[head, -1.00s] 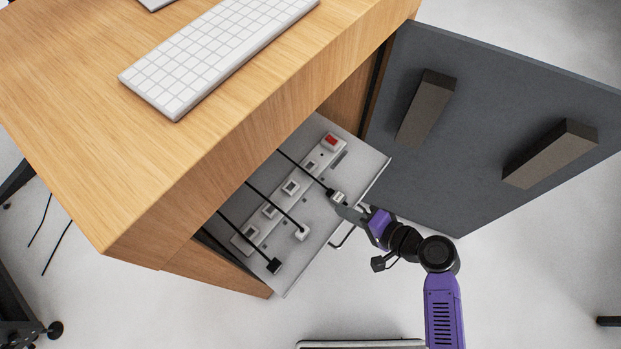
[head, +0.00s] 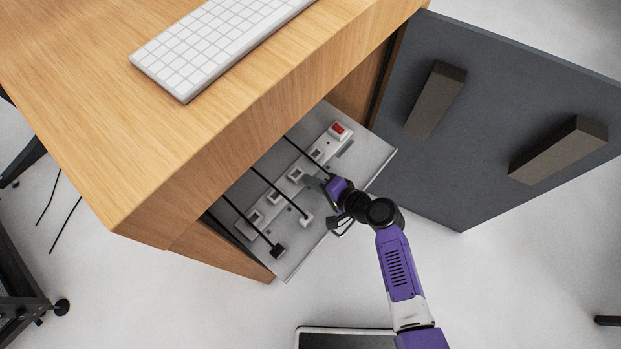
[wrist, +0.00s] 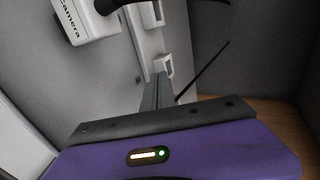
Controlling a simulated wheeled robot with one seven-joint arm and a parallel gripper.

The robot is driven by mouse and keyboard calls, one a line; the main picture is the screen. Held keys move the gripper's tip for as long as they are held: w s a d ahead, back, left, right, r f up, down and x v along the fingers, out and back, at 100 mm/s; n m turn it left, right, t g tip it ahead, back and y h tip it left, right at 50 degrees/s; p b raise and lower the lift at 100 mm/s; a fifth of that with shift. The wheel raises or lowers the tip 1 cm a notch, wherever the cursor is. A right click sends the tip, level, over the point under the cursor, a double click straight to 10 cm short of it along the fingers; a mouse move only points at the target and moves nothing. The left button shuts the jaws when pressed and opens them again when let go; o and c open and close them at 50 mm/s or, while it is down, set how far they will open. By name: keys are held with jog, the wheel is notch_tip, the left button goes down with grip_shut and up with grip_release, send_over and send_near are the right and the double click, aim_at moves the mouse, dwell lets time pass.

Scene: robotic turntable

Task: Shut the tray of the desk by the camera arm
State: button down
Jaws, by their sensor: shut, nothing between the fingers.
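The grey tray (head: 366,152) is pulled out of the wooden desk (head: 200,130). It carries a white power strip (head: 273,196) with a red switch, and several plugs on black cables. My gripper (head: 309,182) is shut and empty. It reaches over the tray's front edge, its fingertips close to the strip. In the wrist view the fingers (wrist: 158,88) point along the strip (wrist: 150,45). A white plug labelled "camera" (wrist: 88,18) is just left of them. Whether the fingers touch anything is unclear. My arm partly hides the tray's front and handle.
A dark grey panel (head: 485,75) with two blocks (head: 436,98) stands open to the right of the tray. A white keyboard (head: 215,45) lies on the desk top. A dark flat object (head: 345,339) is on the floor at the bottom. The floor before the tray is otherwise clear.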

jog(key=shift+w+a, duration=0.15)
jog(key=shift+a, duration=0.05)
dwell(0.3)
jog(key=w+a+b, duration=0.3)
jog(key=w+a, duration=0.1)
jog(key=a, duration=0.1)
jog(key=w+a+b, duration=0.2)
jog(key=w+a, duration=0.2)
jog(key=a, duration=0.1)
jog(key=w+a+b, duration=0.3)
jog(key=w+a, duration=0.1)
jog(key=a, duration=0.2)
jog(key=shift+w+f+b, duration=0.15)
jog(key=shift+w+b, duration=0.05)
jog(key=shift+b, duration=0.15)
jog(key=shift+w+a, duration=0.35)
jog(key=shift+a, duration=0.05)
jog(key=shift+a+r+b, duration=0.1)
jog(key=shift+r+b, duration=0.15)
jog(key=shift+b, duration=0.05)
jog(key=shift+w+r, duration=0.1)
